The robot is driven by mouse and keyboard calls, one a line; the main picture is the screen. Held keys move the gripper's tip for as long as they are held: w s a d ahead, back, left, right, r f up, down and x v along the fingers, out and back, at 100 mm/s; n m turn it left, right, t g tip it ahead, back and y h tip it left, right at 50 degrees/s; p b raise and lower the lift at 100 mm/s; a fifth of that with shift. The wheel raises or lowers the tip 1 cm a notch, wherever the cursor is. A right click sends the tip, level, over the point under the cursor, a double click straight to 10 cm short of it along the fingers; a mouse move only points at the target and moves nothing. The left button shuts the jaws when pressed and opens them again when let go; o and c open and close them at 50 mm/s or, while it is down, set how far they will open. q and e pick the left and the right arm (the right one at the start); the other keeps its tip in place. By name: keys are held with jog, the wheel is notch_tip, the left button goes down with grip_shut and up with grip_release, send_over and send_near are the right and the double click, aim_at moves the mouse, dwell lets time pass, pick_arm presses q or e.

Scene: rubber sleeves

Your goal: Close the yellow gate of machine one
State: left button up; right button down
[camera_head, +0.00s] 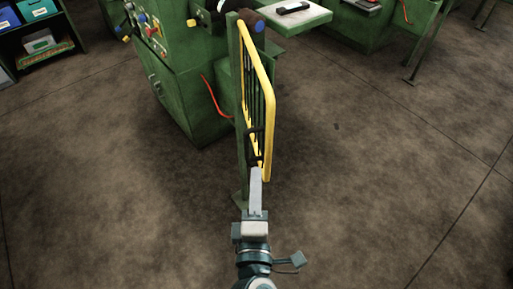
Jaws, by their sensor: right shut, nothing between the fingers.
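The yellow gate (269,110) stands upright near the middle of the head view, seen almost edge-on. It is beside a green post (239,130) of the green machine (190,95). A dark handle-like part (254,146) shows at its lower near end. My right gripper (256,175) comes up from the bottom of the view. Its fingers are shut and empty, and their tips appear at the gate's lower near end by the dark part. I cannot tell whether they touch it. My left gripper is not in view.
A white-topped table (305,17) stands behind the gate, with a dark object (292,8) on it. A red cable (214,98) hangs at the machine's side. A shelf with bins (40,40) is at the far left. The brown floor (380,160) is clear on the right.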

jog(key=w+p, duration=0.2)
jog(key=w, duration=0.7)
jog(key=shift+w+d, duration=0.25)
jog(key=shift+w, duration=0.15)
jog(key=shift+d, duration=0.1)
